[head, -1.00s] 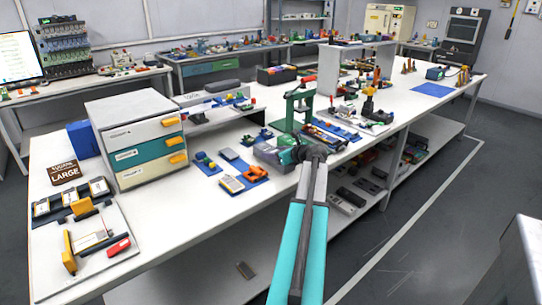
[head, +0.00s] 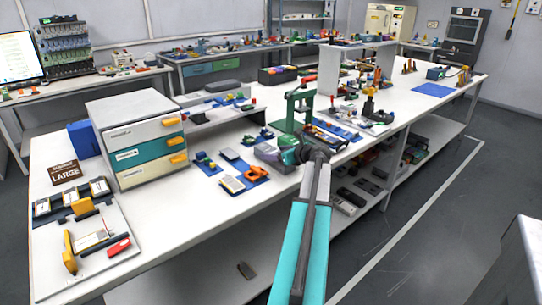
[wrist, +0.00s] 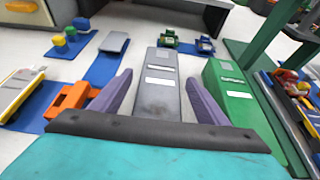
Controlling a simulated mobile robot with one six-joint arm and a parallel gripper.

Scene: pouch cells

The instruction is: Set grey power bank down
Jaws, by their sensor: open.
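The grey power bank (wrist: 160,88), a flat grey block with white labels, lies on the white table in the wrist view. My gripper (wrist: 157,98) is open, with one purple-grey finger on each side of the power bank. A gap shows between each finger and its sides. The near end of the power bank is hidden behind the dark gripper bar. In the head view my gripper is over the middle of the table, mostly hidden by my own arm.
A green labelled block (wrist: 228,90) lies close to the right finger. An orange part (wrist: 68,103) on a blue mat (wrist: 40,104) is to the left. A green press frame (head: 291,112) stands just beyond. The white table (head: 215,222) is clear toward its front edge.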

